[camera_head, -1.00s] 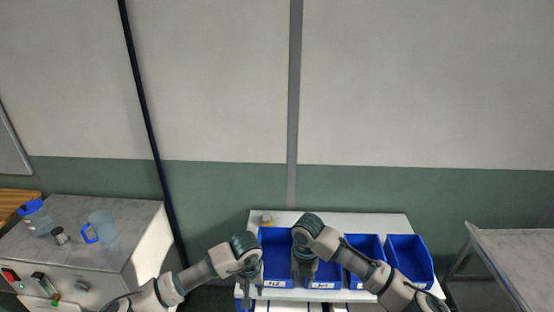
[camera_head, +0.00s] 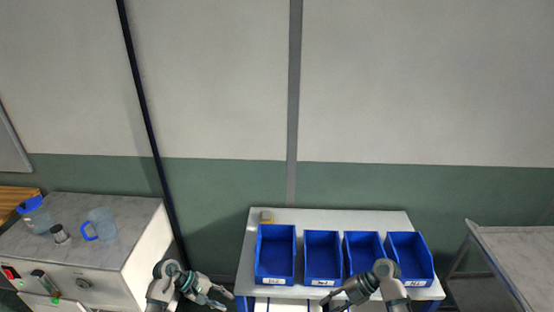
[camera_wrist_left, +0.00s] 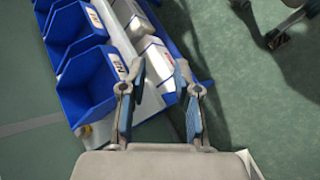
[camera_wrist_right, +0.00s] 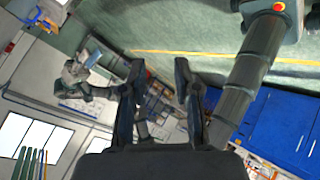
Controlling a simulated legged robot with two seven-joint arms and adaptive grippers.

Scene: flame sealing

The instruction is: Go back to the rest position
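My left gripper (camera_head: 222,298) is low in the head view, left of the table with the blue bins. In the left wrist view its two fingers (camera_wrist_left: 158,82) are spread apart with nothing between them. My right gripper (camera_head: 330,302) is low in front of the bins in the head view, small and partly cut by the lower edge. In the right wrist view its fingers (camera_wrist_right: 160,85) are apart and hold nothing.
Several blue bins (camera_head: 275,278) stand in a row on the white table (camera_head: 340,219). A grey cabinet (camera_head: 130,212) with a blue-handled jug (camera_head: 103,227) is at left. A metal table (camera_head: 520,255) stands at right. Open floor lies between cabinet and bins.

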